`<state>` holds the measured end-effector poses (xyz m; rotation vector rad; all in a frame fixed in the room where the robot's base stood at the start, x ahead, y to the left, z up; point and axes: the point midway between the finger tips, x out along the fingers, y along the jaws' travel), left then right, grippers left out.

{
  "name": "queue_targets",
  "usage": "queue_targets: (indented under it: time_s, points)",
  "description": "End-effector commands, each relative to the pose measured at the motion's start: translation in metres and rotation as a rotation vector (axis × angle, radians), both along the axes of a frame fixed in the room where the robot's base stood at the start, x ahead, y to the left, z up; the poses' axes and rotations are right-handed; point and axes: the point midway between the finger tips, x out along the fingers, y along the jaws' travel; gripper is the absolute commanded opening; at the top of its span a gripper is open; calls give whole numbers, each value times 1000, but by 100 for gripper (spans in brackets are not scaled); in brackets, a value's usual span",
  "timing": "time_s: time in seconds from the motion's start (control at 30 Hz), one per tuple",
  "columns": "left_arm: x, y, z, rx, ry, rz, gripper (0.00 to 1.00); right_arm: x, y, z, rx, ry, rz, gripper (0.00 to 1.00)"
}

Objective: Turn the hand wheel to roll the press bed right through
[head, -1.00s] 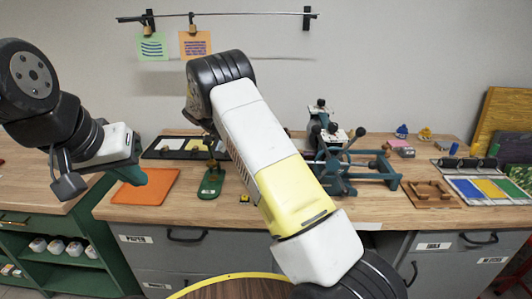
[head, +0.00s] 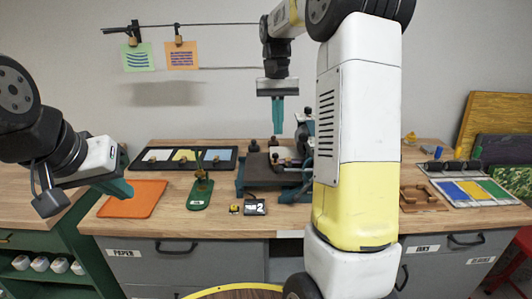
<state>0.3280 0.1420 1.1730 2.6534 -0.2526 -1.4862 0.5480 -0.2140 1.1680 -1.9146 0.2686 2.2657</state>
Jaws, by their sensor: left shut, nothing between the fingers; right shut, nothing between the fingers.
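The press (head: 242,182) stands on the wooden bench, with a teal frame and a dark flat bed (head: 262,168). Its right part is hidden behind my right arm. Several dark knobs (head: 254,146) show above the bed; the hand wheel is mostly hidden and I cannot make out its angle. My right gripper (head: 278,131) points down with its teal fingers shut, above the back of the press and apparently apart from it. My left gripper (head: 128,189) is shut and empty, over the left part of the bench near the orange mat (head: 134,200).
A black tray (head: 212,167) with coloured panels lies at the back left. A green stand (head: 200,195) and a small dark block marked 2 (head: 256,207) lie in front. A wooden frame (head: 424,200) and colour tray (head: 474,190) lie right. Two paper cards hang from the wall rail (head: 190,27).

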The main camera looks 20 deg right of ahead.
Motion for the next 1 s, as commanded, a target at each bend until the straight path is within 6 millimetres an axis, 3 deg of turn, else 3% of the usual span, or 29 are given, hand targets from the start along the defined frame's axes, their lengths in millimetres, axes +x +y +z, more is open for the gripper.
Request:
queue_targets:
  time_s: [0.2, 0.43, 0.6, 1.0]
  points:
    - [0, 0, 0, 0, 0, 0, 0, -9, 0, -48, -1, 4, -2, 0]
    - [0, 0, 0, 0, 0, 0, 0, -14, 0, -82, -2, 2, -1, 0]
    - [0, 0, 0, 0, 0, 0, 0, -16, 0, -92, -2, 1, -1, 0]
    - [0, 0, 0, 0, 0, 0, 0, -16, 1, -94, -4, 1, 0, 0]
